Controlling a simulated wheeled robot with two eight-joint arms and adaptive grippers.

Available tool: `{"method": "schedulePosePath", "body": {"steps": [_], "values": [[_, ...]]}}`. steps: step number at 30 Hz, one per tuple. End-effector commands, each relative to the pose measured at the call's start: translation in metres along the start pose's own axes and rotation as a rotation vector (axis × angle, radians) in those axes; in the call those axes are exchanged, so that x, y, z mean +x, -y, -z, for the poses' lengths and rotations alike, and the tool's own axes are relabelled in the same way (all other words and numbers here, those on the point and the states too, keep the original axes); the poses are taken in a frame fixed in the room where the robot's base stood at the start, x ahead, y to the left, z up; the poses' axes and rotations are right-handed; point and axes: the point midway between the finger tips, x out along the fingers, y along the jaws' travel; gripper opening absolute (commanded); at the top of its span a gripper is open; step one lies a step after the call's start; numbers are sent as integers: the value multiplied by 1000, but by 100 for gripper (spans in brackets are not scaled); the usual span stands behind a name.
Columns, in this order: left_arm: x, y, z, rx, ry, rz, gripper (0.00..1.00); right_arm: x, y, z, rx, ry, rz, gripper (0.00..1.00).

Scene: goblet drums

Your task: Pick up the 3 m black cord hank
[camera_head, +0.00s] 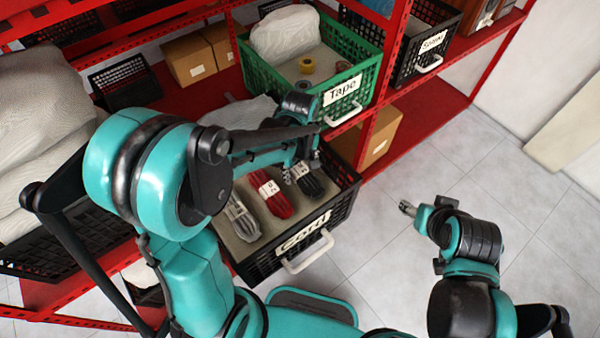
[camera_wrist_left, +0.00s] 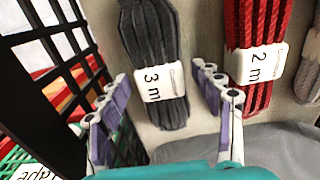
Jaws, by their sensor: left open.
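The 3 m black cord hank (camera_head: 309,183) lies at the right end of the black crate labelled "Cord" (camera_head: 352,205). In the left wrist view the dark hank (camera_wrist_left: 157,55) shows with its white "3 m" label. My left gripper (camera_head: 300,176) is over that hank. In the left wrist view its fingers (camera_wrist_left: 160,105) are open, one on each side of the hank's lower part, with visible space on both sides.
A red "2 m" hank (camera_head: 270,192) and a grey hank (camera_head: 241,218) lie beside the black one. The crate's dark wall (camera_wrist_left: 62,50) is close to one finger. The green "Tape" crate (camera_head: 372,72) stands above on the red shelf (camera_head: 425,120). Floor to the right is clear.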

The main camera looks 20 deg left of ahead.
Motion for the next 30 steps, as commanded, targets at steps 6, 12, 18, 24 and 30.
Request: {"method": "schedulePosePath", "body": {"steps": [6, 12, 18, 24, 30], "values": [[0, 0, 0, 0, 0, 0, 58, 0, 0, 0, 0, 0, 0, 57], [0, 0, 0, 0, 0, 0, 11, 0, 0, 0, 0, 0, 0, 57], [0, 0, 0, 0, 0, 0, 11, 0, 0, 0, 0, 0, 0, 57], [-13, 0, 0, 0, 0, 0, 11, -3, 0, 2, 0, 0, 0, 57], [-54, 1, 0, 0, 0, 0, 11, -10, 0, 7, 0, 0, 0, 57]]}}
